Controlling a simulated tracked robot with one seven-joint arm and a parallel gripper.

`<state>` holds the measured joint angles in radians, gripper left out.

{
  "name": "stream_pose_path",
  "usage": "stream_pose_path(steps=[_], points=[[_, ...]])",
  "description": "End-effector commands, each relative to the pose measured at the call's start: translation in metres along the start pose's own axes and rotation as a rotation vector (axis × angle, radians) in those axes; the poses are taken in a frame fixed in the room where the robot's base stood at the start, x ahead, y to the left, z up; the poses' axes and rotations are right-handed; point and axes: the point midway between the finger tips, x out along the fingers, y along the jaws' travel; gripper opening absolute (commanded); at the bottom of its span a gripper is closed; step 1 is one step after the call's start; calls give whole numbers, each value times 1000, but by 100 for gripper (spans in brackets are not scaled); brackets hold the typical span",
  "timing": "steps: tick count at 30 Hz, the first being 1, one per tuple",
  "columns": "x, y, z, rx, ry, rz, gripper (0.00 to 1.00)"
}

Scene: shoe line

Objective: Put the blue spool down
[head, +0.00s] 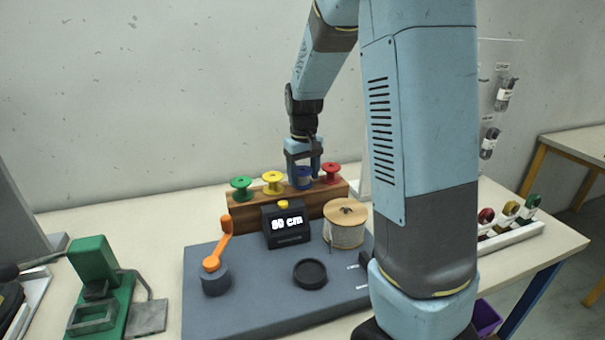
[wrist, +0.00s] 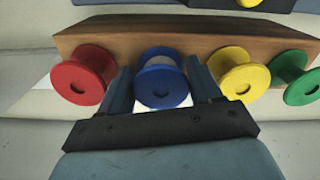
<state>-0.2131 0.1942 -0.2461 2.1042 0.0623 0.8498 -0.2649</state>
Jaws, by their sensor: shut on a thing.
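The blue spool (wrist: 162,86) sits between the two fingers of my gripper (wrist: 161,92) in the wrist view, and the gripper is shut on it. In the head view my gripper (head: 303,172) points down at the wooden rack, and the blue spool (head: 304,180) shows partly between its fingers. The spool is at the rack's top, between the yellow and red spools. I cannot tell whether it touches the rack (wrist: 200,37).
On the rack (head: 315,205) stand a green spool (head: 241,186), a yellow spool (head: 272,181) and a red spool (head: 330,172). In front are a display reading 80 cm (head: 286,224), an orange crank (head: 218,247), a wound wooden reel (head: 345,225) and a black round dish (head: 310,273).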

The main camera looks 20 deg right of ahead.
Motion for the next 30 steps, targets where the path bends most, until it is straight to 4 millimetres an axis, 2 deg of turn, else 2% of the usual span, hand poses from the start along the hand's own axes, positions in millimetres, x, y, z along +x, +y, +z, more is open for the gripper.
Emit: stream_pose_path(steps=[5,6,9,16,20,30], points=[[2,0,0,1,0,0,25],[2,0,0,1,0,0,67],[2,0,0,1,0,0,74],[1,0,0,1,0,0,74],[-7,1,0,1,0,-1,74],[-67,1,0,1,3,0,74]])
